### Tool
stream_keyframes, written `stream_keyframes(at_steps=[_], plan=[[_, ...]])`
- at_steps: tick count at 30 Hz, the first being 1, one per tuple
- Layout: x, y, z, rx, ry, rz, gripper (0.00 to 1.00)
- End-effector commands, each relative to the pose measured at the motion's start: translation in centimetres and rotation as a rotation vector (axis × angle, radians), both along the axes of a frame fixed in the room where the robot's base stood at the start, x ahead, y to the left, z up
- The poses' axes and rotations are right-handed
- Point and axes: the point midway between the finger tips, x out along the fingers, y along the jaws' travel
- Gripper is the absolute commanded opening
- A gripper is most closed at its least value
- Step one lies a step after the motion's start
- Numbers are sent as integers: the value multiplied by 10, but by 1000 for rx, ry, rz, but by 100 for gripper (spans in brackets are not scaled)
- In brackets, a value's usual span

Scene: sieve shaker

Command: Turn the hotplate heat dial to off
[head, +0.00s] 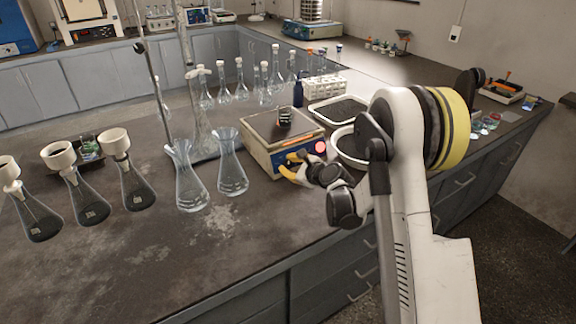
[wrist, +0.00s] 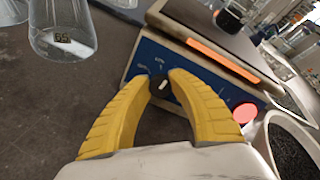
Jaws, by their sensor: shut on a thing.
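The hotplate (head: 262,150) stands on the bench with a flat top and a blue front panel, which also shows in the wrist view (wrist: 190,68). The heat dial (wrist: 161,86) is a small dark knob with a white mark on that panel. My gripper (head: 293,164) is at the panel, and its yellow fingers (wrist: 160,80) are shut on the dial, one on each side. The fingers hide the dial's sides and part of the panel print. A round red light (wrist: 245,113) and a lit orange strip (wrist: 226,59) show on the front.

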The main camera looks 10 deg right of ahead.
Motion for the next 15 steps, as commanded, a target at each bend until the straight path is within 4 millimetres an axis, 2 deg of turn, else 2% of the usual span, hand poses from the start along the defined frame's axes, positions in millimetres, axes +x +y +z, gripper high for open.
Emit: stream_keyframes(at_steps=[15], plan=[[0,1,-1,-434,-141,183,0]])
